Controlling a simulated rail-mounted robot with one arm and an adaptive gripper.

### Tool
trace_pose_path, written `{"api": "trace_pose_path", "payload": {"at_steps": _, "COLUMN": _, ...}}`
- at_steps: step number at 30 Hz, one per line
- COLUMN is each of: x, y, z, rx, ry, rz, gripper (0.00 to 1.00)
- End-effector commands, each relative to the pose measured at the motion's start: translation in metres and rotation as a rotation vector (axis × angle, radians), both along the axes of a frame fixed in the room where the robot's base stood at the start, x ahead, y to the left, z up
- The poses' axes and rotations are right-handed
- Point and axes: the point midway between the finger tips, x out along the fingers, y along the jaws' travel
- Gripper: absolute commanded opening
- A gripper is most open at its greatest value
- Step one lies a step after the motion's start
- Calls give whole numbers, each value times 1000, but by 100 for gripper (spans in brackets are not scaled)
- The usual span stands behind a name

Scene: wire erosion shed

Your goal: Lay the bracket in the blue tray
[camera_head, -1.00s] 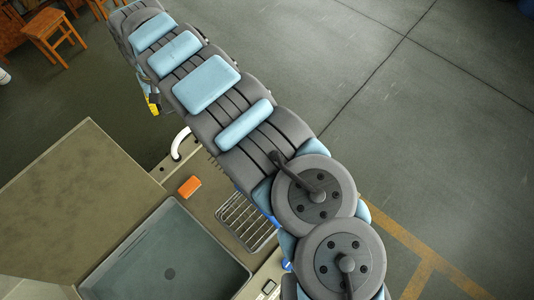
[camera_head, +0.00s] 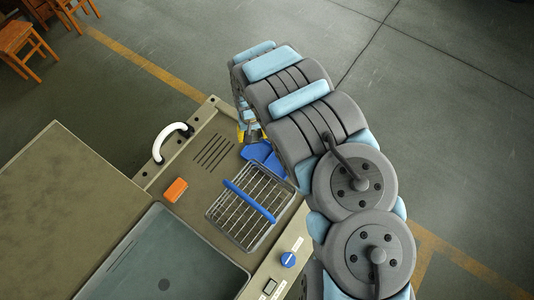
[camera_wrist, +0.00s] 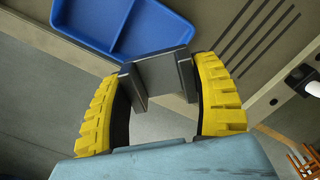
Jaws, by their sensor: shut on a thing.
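The bracket (camera_wrist: 160,76) is a dark grey piece with upright plates, held between the yellow fingers of my gripper (camera_wrist: 155,80) in the wrist view. The blue tray (camera_wrist: 95,22) has divided compartments and lies just beyond the bracket. The bracket's far end overlaps the tray's near edge in that view; its height above the tray I cannot tell. In the head view the blue tray (camera_head: 257,151) shows partly at the counter's far right, beside my gripper (camera_head: 251,134). My arm hides the rest of the tray, and the bracket cannot be made out there.
A wire basket (camera_head: 232,215) with a blue handle stands just in front of the tray. An orange block (camera_head: 175,190) lies left of it. A white curved handle (camera_head: 170,138) rises at the counter's far edge. A grey basin (camera_head: 165,265) and blue knob (camera_head: 288,259) are nearer.

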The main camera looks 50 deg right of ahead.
Motion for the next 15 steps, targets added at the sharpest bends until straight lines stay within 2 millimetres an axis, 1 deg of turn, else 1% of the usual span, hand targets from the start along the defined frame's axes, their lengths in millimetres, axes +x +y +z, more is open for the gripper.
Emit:
{"api": "trace_pose_path", "payload": {"at_steps": 1, "x": -7, "y": -4, "z": -5, "rx": -2, "ry": 1, "rz": -11, "gripper": 25}}
{"api": "trace_pose_path", "payload": {"at_steps": 4, "x": -12, "y": -8, "z": -10, "rx": -6, "ry": -1, "rz": -22, "gripper": 25}}
{"api": "trace_pose_path", "payload": {"at_steps": 8, "x": -13, "y": -9, "z": -21, "rx": -7, "ry": -3, "rz": -24, "gripper": 25}}
{"api": "trace_pose_path", "payload": {"at_steps": 15, "x": -15, "y": -8, "z": -54, "rx": -4, "ry": 0, "rz": -25, "gripper": 25}}
